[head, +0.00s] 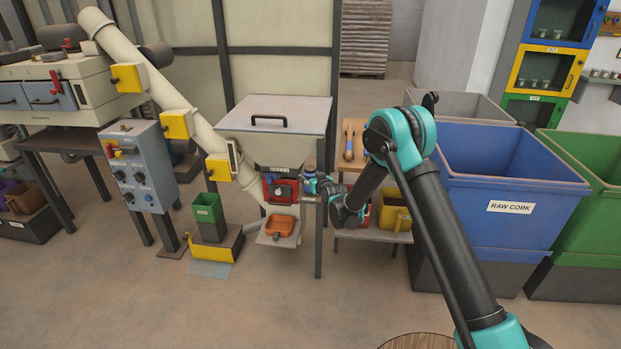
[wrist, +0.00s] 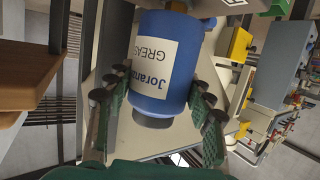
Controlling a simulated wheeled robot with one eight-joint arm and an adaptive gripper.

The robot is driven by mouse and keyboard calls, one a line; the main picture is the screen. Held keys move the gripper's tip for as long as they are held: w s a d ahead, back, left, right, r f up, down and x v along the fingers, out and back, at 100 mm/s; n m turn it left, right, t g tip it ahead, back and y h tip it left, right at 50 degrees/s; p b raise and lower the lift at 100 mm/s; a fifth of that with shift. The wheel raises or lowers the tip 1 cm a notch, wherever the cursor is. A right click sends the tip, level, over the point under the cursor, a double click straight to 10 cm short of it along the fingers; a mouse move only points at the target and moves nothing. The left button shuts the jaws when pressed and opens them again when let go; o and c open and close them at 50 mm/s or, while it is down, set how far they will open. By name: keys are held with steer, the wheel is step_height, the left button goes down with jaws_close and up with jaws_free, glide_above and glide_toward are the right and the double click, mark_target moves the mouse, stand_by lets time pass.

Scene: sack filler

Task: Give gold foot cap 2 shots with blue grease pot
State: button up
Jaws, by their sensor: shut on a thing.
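The blue grease pot (wrist: 152,75) fills the middle of the wrist view, its white label showing the letters "GREAS". My gripper (wrist: 158,112) is shut on it, with one green-padded finger on each side. A small gold-coloured bit (wrist: 177,5) shows at the top edge, just beyond the pot; I cannot tell if it is the gold foot cap or whether the pot touches it. In the head view my gripper (head: 320,185) is small, in front of the hopper's right leg beside the red unit (head: 283,190). No gold foot cap can be made out clearly there.
The cream hopper (head: 275,117) with its sloping pipe (head: 150,75) stands by my gripper. Yellow boxes (head: 177,124) line the pipe. A blue RAW CORK bin (head: 510,225) stands right.

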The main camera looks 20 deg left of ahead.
mark_target(310, 168)
steer(key=shift+r, duration=0.8)
steer(key=shift+f, duration=0.65)
stand_by(1.4)
steer(key=shift+r, duration=0.65)
steer(key=shift+r, duration=0.15)
steer(key=shift+r, duration=2.4)
